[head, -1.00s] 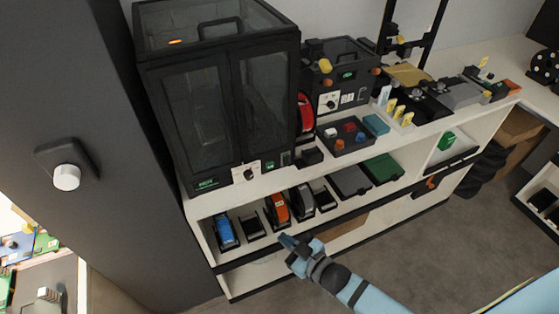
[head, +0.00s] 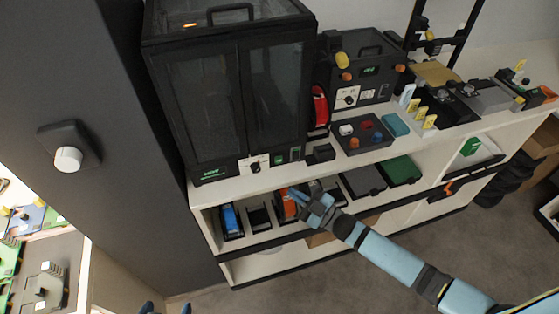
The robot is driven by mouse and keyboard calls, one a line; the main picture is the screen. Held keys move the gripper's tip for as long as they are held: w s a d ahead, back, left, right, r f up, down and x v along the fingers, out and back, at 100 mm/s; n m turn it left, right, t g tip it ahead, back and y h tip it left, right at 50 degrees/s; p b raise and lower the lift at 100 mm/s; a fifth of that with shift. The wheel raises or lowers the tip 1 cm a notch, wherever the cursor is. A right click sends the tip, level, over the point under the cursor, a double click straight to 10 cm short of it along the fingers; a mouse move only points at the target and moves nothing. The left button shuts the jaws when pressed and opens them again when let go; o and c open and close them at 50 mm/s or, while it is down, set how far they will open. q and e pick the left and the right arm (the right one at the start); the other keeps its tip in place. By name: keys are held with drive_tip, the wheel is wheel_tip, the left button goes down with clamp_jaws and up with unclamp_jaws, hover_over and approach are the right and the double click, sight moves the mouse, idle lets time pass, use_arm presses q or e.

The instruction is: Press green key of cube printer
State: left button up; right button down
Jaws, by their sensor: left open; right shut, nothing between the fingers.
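A large black box-shaped machine with dark glass doors (head: 215,105), which looks like the cube printer, stands at the left end of the white bench. Its lower front has a white dial plate (head: 254,164), a small green key (head: 280,159) and another small greenish part (head: 295,153) beside it. My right gripper (head: 296,195) is shut and empty. In the picture it is below the green key, in front of the shelf, overlapping the orange item. My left gripper (head: 166,308) shows only its two blue tips at the bottom edge, spread apart and empty.
A smaller black machine (head: 366,65) stands right of the large one, with a red spool (head: 320,105) between. A small black block (head: 320,153) sits near the bench edge. The lower shelf holds a blue item (head: 231,220) and an orange item (head: 286,208). The floor in front is clear.

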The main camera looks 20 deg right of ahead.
sight(279, 160)
drive_tip(key=shift+w+a+b, duration=0.15)
drive_tip(key=shift+w+b, duration=1.65)
drive_tip(key=shift+w, duration=2.5)
drive_tip(key=shift+w, duration=0.15)
drive_tip(key=shift+w, duration=0.3)
drive_tip(key=shift+w+b, duration=0.45)
drive_tip(key=shift+b, duration=0.05)
drive_tip(key=shift+s+p, duration=0.45)
drive_tip(key=shift+s, duration=0.45)
